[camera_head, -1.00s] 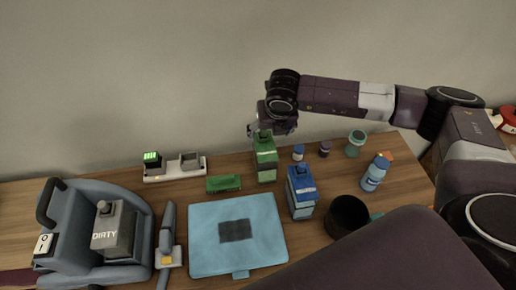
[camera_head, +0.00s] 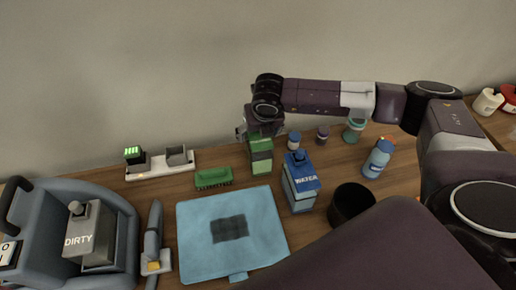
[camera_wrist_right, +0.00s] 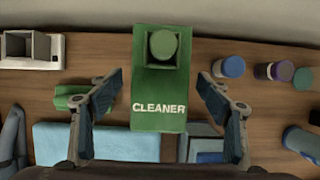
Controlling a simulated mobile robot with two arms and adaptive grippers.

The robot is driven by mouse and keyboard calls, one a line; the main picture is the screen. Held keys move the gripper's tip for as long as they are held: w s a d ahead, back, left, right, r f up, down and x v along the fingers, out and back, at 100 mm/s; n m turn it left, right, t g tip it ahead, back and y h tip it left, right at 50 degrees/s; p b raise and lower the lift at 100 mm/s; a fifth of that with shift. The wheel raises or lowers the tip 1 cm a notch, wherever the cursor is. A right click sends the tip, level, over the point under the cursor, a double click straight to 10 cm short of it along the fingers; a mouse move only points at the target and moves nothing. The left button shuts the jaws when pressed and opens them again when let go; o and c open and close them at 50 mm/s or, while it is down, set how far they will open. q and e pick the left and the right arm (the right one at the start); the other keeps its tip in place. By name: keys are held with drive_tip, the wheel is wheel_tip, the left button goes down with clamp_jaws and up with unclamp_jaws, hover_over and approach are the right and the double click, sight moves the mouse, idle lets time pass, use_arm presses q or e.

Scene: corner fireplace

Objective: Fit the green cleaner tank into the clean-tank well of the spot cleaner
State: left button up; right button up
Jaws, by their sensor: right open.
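The green cleaner tank (camera_head: 261,157) stands upright on the table, behind and left of the blue water tank. My right gripper (camera_head: 250,132) is at its top. In the right wrist view, the tank (camera_wrist_right: 158,95), with its round cap and CLEANER label, lies between the two spread fingers of my open right gripper (camera_wrist_right: 162,105); gaps show on both sides. The spot cleaner (camera_head: 110,201) is at the left, partly cut off by the frame. A grey DIRTY tank (camera_head: 90,238) sits in it. I cannot make out the clean-tank well. My left gripper is not in view.
The blue WATER tank (camera_head: 300,186) and a dark cup (camera_head: 351,204) stand at the right. A green brush (camera_head: 213,178) lies left of the cleaner tank. A blue mat (camera_head: 195,256) covers the middle front. A charger (camera_head: 162,170) stands at the back left; several bottles stand at the right.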

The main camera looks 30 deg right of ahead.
drive_tip(key=x, duration=0.2)
drive_tip(key=p+x, duration=0.1)
drive_tip(key=x, duration=0.1)
drive_tip(key=p+x, duration=0.1)
drive_tip(key=x, duration=0.1)
drive_tip(key=shift+w, duration=0.35)
drive_tip(key=shift+r, duration=0.1)
drive_tip(key=c, duration=1.7)
